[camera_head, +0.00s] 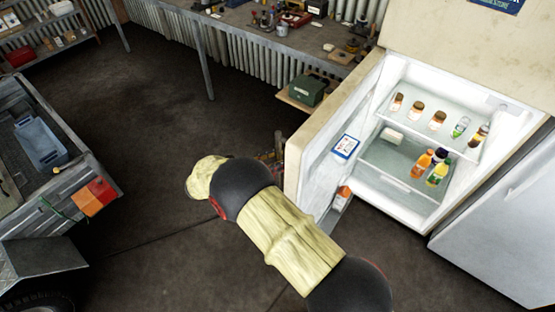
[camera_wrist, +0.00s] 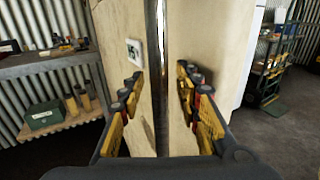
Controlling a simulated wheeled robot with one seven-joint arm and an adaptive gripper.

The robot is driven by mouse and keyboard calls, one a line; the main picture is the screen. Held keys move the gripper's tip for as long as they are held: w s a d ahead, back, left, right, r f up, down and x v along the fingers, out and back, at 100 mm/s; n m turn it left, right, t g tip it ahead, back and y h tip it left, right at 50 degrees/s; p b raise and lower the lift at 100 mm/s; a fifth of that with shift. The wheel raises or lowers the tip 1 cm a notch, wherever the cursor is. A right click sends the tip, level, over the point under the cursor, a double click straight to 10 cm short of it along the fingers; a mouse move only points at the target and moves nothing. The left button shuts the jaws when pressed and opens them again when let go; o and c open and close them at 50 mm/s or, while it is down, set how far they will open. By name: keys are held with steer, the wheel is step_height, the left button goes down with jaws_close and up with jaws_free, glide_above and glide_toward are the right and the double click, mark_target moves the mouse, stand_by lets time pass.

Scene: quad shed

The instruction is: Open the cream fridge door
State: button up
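The cream fridge (camera_head: 430,42) stands at the right of the head view with its interior showing. Its door (camera_head: 318,132) stands well open, swung out to the left, with its inner side facing the fridge interior. My gripper (camera_head: 270,156) is at the outer side of the door near its free edge, partly hidden by my arm. In the wrist view, my gripper (camera_wrist: 160,100) has its fingers apart on both sides of a vertical metallic strip (camera_wrist: 159,65), seemingly the handle, against cream panels. Gaps show beside the strip; contact cannot be made out.
Bottles and jars stand on the fridge shelves (camera_head: 425,118). A white-and-blue box (camera_head: 346,146) and an orange bottle (camera_head: 341,198) are on the door's inner side. A green box (camera_head: 306,89) sits behind the door. A vehicle (camera_head: 75,160) stands left; floor between is clear.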

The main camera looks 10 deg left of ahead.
steer(key=v, duration=1.2)
steer(key=shift+f, duration=0.1)
